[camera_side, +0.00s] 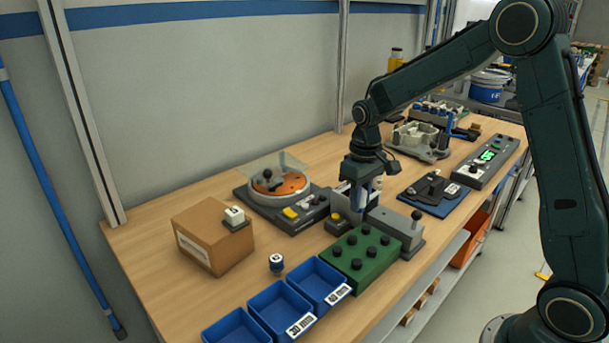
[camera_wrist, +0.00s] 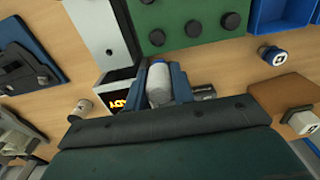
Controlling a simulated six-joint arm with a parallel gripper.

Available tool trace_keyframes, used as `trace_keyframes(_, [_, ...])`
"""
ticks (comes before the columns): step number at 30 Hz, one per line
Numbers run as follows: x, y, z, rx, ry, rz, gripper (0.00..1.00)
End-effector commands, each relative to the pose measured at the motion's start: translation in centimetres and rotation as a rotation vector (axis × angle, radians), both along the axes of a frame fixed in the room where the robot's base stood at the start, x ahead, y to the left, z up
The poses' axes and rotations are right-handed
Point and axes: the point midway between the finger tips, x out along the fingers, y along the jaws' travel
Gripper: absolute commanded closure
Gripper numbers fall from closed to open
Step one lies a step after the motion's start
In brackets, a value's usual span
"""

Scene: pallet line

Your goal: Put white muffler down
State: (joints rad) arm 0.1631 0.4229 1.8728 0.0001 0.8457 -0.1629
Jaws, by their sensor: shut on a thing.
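My gripper (camera_side: 360,200) points down over the middle of the workbench, between the round turntable fixture and the grey block with a lever. In the wrist view its blue fingers (camera_wrist: 160,82) are shut on a white cylindrical part, which looks like the white muffler (camera_wrist: 160,88). The muffler's far end is partly hidden between the fingers. In the side view the fingers hide most of it, and I cannot tell whether it touches anything below.
A green block (camera_side: 361,258) with black knobs lies in front of my gripper, beside blue bins (camera_side: 268,312). A cardboard box (camera_side: 208,247) and a small white-and-dark part (camera_side: 276,263) stand left. A grey lever block (camera_side: 398,231) is close on the right.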

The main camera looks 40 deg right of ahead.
Motion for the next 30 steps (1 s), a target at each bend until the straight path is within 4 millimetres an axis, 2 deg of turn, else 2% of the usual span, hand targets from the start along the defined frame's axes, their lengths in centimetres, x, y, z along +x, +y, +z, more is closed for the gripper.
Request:
trace_keyframes(11, [0.0,-0.3,0.1,0.000,-0.001,-0.001,0.98])
trace_keyframes(17, [0.1,-2.4,0.8,0.000,-0.002,-0.004,0.98])
trace_keyframes(23, [0.0,-6.8,2.4,-0.001,-0.003,-0.007,0.98])
trace_keyframes(30, [-1.5,-13.8,5.0,-0.001,-0.003,-0.009,0.98])
